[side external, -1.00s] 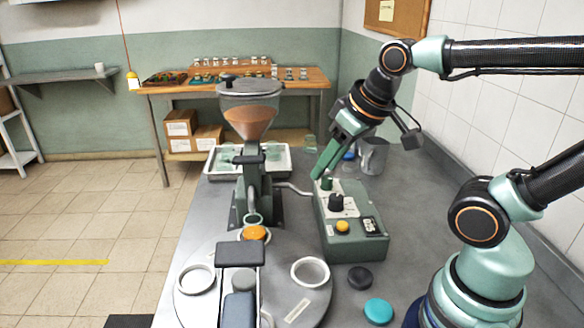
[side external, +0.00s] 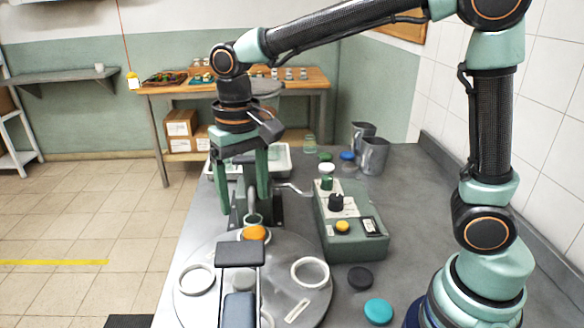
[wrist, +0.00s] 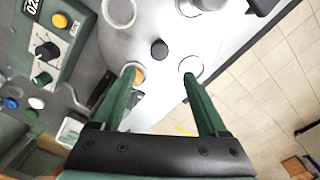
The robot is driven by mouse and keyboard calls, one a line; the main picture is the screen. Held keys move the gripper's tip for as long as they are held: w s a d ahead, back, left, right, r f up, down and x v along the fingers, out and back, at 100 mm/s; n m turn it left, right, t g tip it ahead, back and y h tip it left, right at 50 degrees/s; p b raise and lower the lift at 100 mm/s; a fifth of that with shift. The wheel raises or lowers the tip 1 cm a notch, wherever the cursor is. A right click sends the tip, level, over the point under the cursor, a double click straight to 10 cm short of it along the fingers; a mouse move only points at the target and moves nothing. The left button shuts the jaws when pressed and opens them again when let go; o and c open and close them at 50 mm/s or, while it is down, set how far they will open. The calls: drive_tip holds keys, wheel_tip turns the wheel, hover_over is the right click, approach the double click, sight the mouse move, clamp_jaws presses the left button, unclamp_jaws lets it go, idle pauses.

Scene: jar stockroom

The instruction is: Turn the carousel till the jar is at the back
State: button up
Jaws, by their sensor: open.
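The carousel (side external: 290,240) is a round grey turntable with a ring-shaped nest (side external: 197,279) at left and another (side external: 310,272) at right. A small orange round thing (side external: 254,233) is at its back; I cannot tell whether this is the jar's lid. It partly shows beside a finger in the wrist view (wrist: 139,74). No jar body is clear. My gripper (side external: 244,208) is open and empty, pointing down at the back of the carousel. In the wrist view my gripper (wrist: 161,74) has its fingers apart, with a dark central knob (wrist: 159,49) beyond them.
A green control box (side external: 355,247) with knobs and a yellow button stands right of the carousel. A dark-padded arm (side external: 240,253) overhangs the carousel's front. Loose lids, including a teal one (side external: 379,311), and metal cups (side external: 373,156) are on the bench. A tray (side external: 283,160) is behind.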

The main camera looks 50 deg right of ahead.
wheel_tip(320, 180, down, 12)
drive_tip(key=shift+r, duration=0.2)
idle(0.4)
clamp_jaws()
idle(1.2)
